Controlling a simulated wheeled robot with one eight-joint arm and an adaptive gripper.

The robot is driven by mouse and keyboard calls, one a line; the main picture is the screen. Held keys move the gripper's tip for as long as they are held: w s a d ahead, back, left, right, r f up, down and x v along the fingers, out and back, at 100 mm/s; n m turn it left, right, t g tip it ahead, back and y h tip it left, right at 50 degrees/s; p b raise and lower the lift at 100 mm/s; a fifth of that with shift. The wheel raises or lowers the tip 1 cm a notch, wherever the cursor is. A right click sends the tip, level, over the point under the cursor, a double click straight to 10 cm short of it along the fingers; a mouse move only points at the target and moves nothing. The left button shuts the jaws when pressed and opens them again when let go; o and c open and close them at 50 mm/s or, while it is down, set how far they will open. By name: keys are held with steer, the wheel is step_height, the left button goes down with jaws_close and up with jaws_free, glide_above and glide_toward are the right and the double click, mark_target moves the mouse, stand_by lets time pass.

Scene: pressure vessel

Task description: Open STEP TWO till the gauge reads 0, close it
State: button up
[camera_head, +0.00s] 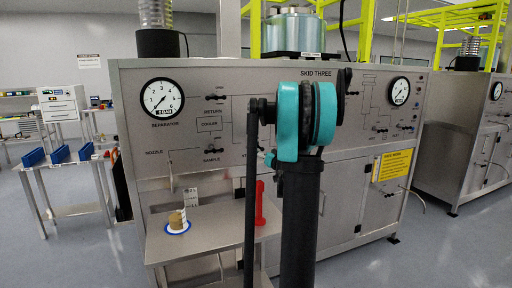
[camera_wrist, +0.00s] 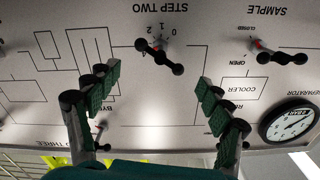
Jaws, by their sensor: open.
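The STEP TWO valve handle (camera_wrist: 160,56) is dark, with rounded lobes and a red mark at its hub. It sits on the steel panel beside a small 0-1-2 scale, upside down in the wrist view. My gripper (camera_wrist: 158,78) is open, its green-padded fingers on either side of the handle in the picture, with nothing between them. I cannot tell the remaining distance. The head view hides this valve and my fingertips behind my arm. The separator gauge (camera_head: 162,97) has a white dial with its needle off to the upper right; it also shows in the wrist view (camera_wrist: 290,123).
The SAMPLE valve (camera_wrist: 277,55) is near STEP TWO. A second gauge (camera_head: 399,91) is on the panel's right. A steel shelf (camera_head: 160,250) below carries a red upright object (camera_head: 260,204) and a brownish piece (camera_head: 177,221) on a blue-rimmed disc. A yellow sign (camera_head: 392,165) marks the cabinet.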

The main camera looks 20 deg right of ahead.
mark_target(257, 146)
steer(key=w, duration=1)
steer(key=shift+a, duration=0.2)
